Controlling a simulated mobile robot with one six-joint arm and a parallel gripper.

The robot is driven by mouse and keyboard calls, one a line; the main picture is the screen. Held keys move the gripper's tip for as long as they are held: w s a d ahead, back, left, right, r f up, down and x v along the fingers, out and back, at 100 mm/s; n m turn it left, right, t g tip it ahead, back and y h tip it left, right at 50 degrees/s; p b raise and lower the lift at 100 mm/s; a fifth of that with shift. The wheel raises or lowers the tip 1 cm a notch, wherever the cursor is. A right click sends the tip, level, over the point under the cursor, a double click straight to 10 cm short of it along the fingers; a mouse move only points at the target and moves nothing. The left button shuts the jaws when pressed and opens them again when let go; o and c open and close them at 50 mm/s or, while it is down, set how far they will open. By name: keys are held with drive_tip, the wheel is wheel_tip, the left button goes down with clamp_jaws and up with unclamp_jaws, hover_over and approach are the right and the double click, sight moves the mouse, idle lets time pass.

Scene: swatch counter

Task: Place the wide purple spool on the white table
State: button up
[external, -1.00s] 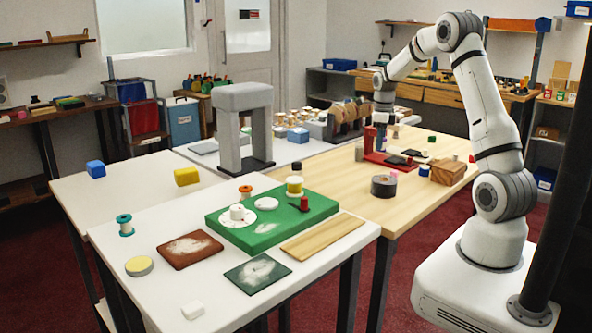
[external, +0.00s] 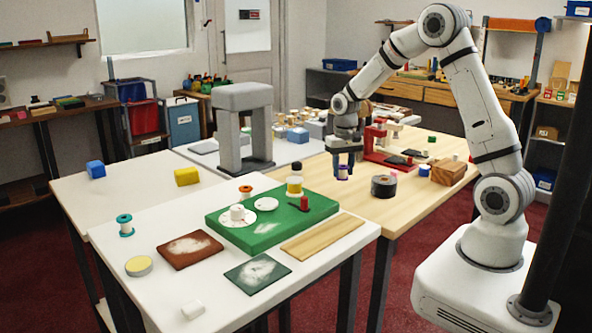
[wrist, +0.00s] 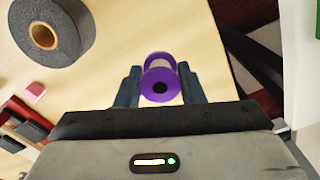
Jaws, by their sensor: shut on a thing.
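The purple spool (wrist: 160,80) is between my gripper's two fingers in the wrist view, with its purple flanges and pale middle showing. In the external view my gripper (external: 343,170) is over the wooden table, near its left side, and the spool (external: 343,173) shows small and partly hidden at the fingertips. My gripper is shut on the spool. I cannot tell exactly how high it is above the wood. The white table (external: 110,245) stands in front and to the left, with its top partly covered.
A dark tape roll (external: 384,186) and a wooden block (external: 448,172) are on the wooden table (external: 400,205). A grey arch (external: 243,130) stands behind.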

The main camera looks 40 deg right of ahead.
drive_tip(key=a+n, duration=0.2)
drive_tip(key=n, duration=0.1)
drive_tip(key=s+a+n, duration=0.1)
drive_tip(key=n, duration=0.1)
drive_tip(key=shift+a+f, duration=0.25)
drive_tip(key=shift+f, duration=0.1)
drive_tip(key=d+r+n+p, duration=0.1)
drive_tip(key=d+r, duration=0.2)
drive_tip(key=d, duration=1)
drive_tip(key=d+r+n+p, duration=0.1)
drive_tip(key=d+r, duration=0.1)
drive_tip(key=d, duration=1.2)
wheel_tip(320, 180, down, 9)
drive_tip(key=shift+f+p, duration=0.1)
drive_tip(key=shift+p, duration=0.25)
drive_tip(key=o, duration=0.6)
drive_tip(key=shift+f, duration=0.15)
drive_tip(key=o, duration=0.4)
drive_tip(key=shift+o, duration=0.2)
